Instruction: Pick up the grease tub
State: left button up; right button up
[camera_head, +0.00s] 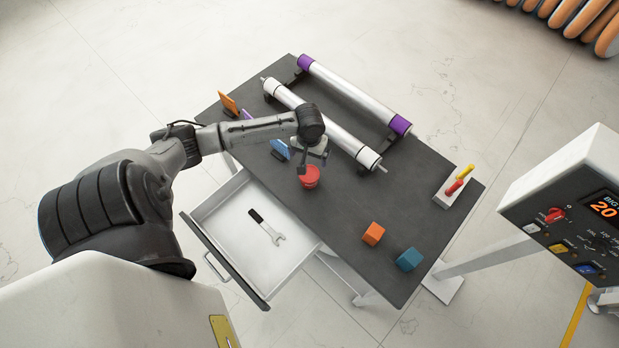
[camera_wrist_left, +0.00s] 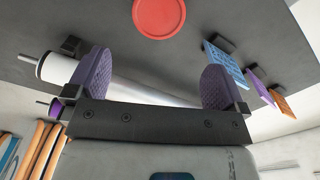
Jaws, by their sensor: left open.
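The grease tub appears to be the small red round tub (camera_head: 309,176) on the dark table top, near the edge above the open drawer. Its red round lid (camera_wrist_left: 159,16) shows at the top of the left wrist view, cut by the frame edge. My left gripper (camera_head: 314,158) is over the table close to the tub, beside its far side in the head view. In the left wrist view its two purple-padded fingers (camera_wrist_left: 155,82) are wide apart with nothing between them, and the tub lies outside them. My right gripper is not in view.
A white roller (camera_head: 330,128) and a purple-ended roller (camera_head: 350,93) lie behind the gripper. Blue (camera_head: 280,149) and orange (camera_head: 228,103) upright pieces stand left. An open drawer (camera_head: 209,221) holds a wrench (camera_head: 266,228). Orange (camera_head: 373,234) and teal (camera_head: 409,259) cubes sit right.

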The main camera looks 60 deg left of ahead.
aim_at(309, 173)
pick_arm(q)
notch_tip(309, 173, down, 7)
jog(key=shift+d+f+b, duration=0.1)
jog(key=shift+b, duration=0.25)
jog(key=shift+s+d+f, duration=0.15)
jog(key=shift+d+f, duration=0.05)
jog(key=shift+f, duration=1)
jog(key=shift+s+d+f, duration=0.1)
jog(key=shift+d+f, duration=0.05)
jog(key=shift+f, duration=1.4)
jog(key=shift+c, duration=0.2)
jog(key=c, duration=0.9)
